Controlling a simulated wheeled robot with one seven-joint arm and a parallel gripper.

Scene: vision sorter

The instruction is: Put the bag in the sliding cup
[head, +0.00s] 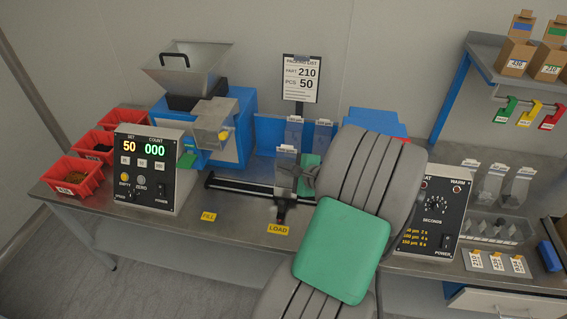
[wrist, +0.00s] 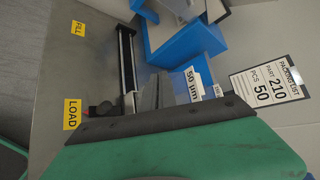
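A clear grey bag (head: 286,174) with a white label hangs upright over the slide rail in the head view. Its label reads 50 µm in the wrist view (wrist: 194,84). My gripper (head: 304,176) is at the bag's right side, and its fingers look closed on it. They also show in the wrist view (wrist: 157,93). The sliding cup's dark carriage with a red knob (head: 281,208) is on the rail just below the bag, by the LOAD label. The cup itself is mostly hidden by the bag and fingers. I cannot tell whether the bag's bottom is inside it.
Two more bags (head: 322,134) hang at the blue rack (head: 267,132) behind. The counter box (head: 156,165) and hopper machine (head: 232,125) stand left. The sealer box (head: 437,215) is right, partly behind my arm. The packing list (head: 301,79) reads part 210, 50 pieces.

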